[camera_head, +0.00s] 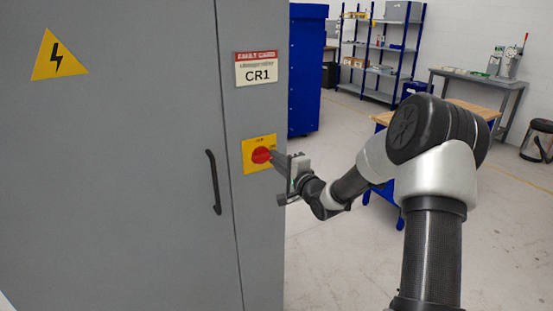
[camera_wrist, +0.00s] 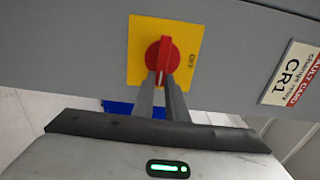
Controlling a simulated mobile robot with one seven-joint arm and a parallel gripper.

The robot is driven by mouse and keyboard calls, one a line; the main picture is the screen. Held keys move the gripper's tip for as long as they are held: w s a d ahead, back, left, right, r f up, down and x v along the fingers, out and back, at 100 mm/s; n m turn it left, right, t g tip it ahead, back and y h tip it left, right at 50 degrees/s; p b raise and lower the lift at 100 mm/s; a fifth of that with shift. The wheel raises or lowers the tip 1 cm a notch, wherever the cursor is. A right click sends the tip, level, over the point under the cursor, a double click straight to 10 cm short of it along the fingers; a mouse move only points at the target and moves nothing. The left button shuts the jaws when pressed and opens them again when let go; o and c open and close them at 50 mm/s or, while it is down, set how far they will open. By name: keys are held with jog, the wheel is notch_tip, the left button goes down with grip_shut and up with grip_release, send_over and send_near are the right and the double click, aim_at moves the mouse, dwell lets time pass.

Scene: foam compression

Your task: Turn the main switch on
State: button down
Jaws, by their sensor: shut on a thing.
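The main switch is a red rotary knob (camera_head: 261,155) on a yellow plate (camera_head: 248,163), fixed to the right front panel of a grey cabinet. In the wrist view the red knob (camera_wrist: 162,62) has a light pointer mark, and the yellow plate (camera_wrist: 140,40) carries the word OFF to the right of the knob. My gripper (camera_head: 275,157) reaches the knob from the right. Its two fingers (camera_wrist: 160,82) are shut on the lower part of the knob in the wrist view. The fingertips hide part of the knob.
The grey cabinet (camera_head: 120,180) has a black door handle (camera_head: 214,182) left of the switch and a CR1 label (camera_head: 257,69) above it. A blue cabinet (camera_head: 306,70) stands behind. A wooden-topped workbench (camera_head: 470,106) is behind my arm. Open floor (camera_head: 325,260) lies right of the cabinet.

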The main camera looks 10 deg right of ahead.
dwell(0.3)
jog(key=c, duration=1.8)
grip_release()
jog(key=shift+o, duration=0.2)
jog(key=shift+s, duration=0.1)
jog(key=v, duration=1.7)
jog(key=shift+s+b, duration=0.15)
jog(key=shift+b, duration=0.2)
